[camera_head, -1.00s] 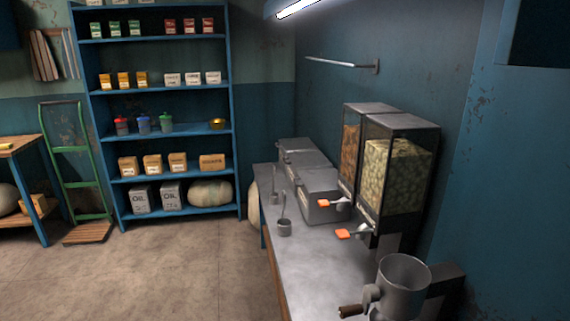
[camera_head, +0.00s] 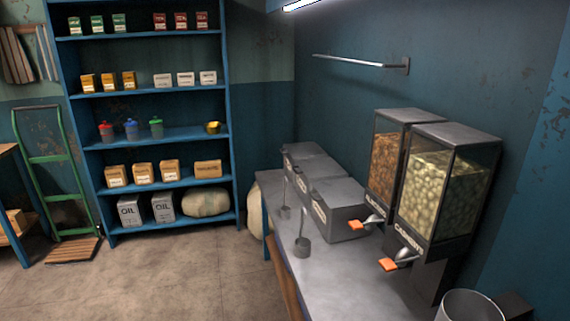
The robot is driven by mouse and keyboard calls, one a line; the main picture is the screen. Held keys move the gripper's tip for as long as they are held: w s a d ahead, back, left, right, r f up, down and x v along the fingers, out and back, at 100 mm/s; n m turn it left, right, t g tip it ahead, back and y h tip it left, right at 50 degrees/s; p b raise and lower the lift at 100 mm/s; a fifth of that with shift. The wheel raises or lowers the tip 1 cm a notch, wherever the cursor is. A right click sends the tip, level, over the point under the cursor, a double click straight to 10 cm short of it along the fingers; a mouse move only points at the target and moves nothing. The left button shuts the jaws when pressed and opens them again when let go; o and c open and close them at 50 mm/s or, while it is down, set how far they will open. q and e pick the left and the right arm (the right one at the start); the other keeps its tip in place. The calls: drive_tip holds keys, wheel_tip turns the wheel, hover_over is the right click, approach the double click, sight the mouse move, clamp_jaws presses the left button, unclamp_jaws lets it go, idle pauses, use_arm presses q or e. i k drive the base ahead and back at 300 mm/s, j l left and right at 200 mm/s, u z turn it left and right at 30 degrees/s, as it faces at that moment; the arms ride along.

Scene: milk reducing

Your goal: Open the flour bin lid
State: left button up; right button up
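Grey metal bins with lids stand in a row on the metal counter (camera_head: 345,285) along the right wall. The nearest bin (camera_head: 345,222) has a small label on its front, and another bin (camera_head: 318,172) stands behind it. Their lids look shut. The labels are too small to read, so I cannot tell which is the flour bin. Neither of my grippers is in view.
Two scoops with upright handles, a near one (camera_head: 303,247) and a far one (camera_head: 285,211), stand on the counter before the bins. Two clear dispensers, a near one (camera_head: 450,185) and a far one (camera_head: 386,155), stand right of them. The left floor (camera_head: 190,275) is clear.

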sight(318, 167)
drive_tip(key=i+j, duration=0.3)
drive_tip(key=i+j+z, duration=0.1)
drive_tip(key=i+j, duration=0.2)
drive_tip(key=j, duration=0.2)
drive_tip(key=i+j, duration=0.55)
drive_tip(key=j, duration=0.3)
drive_tip(key=i+j+z, duration=0.1)
drive_tip(key=i+j, duration=0.2)
drive_tip(key=j, duration=0.1)
